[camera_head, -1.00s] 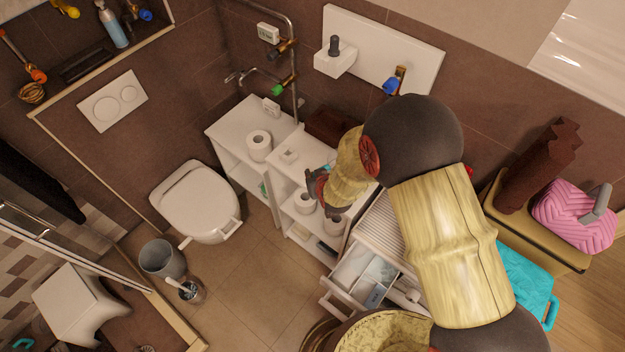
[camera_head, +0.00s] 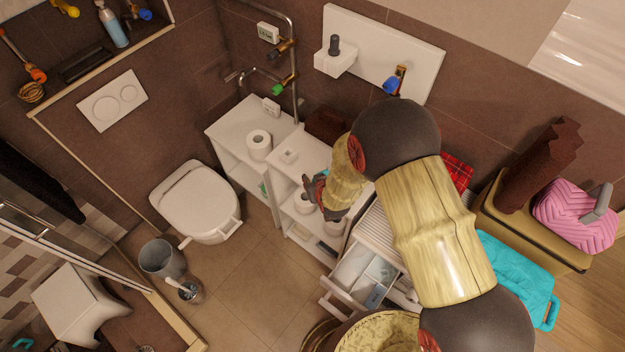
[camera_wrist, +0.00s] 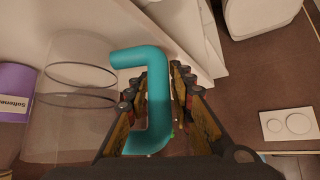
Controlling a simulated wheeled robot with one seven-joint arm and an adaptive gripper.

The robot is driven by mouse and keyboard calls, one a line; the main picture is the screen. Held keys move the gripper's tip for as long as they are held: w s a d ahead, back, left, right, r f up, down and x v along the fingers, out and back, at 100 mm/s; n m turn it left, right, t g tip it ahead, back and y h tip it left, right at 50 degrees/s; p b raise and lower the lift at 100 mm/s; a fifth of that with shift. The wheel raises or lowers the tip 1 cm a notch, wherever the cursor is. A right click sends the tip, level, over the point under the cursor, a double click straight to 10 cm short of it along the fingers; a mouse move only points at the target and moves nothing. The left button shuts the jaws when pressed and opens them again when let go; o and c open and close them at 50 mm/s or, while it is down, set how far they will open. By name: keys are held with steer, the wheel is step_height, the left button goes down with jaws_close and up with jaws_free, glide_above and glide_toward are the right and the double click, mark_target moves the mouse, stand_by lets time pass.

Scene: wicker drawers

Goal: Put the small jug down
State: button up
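The small jug (camera_wrist: 82,120) has a clear body and a teal handle (camera_wrist: 157,105). In the wrist view its body is left of my gripper (camera_wrist: 158,85). The two fingers lie on either side of the handle's upright part and appear closed on it. In the head view my gripper (camera_head: 322,195) is above the low white shelf unit, and only a small teal bit shows by it. My arm hides much of the area behind it. I cannot tell whether the jug's base touches a surface.
A purple softener container (camera_wrist: 14,92) is left of the jug. The white shelf unit (camera_head: 316,152) holds toilet rolls. An open drawer (camera_head: 350,290) juts out at its right. The toilet (camera_head: 195,205) stands left, with clear floor (camera_head: 250,285) in front.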

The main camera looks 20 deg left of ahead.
steer(key=shift+o, duration=0.9)
steer(key=shift+s+d+r, duration=0.15)
steer(key=shift+r, duration=0.3)
steer(key=p+v, duration=0.1)
steer(key=v, duration=1)
steer(key=shift+s, duration=0.2)
steer(key=shift+d, duration=0.1)
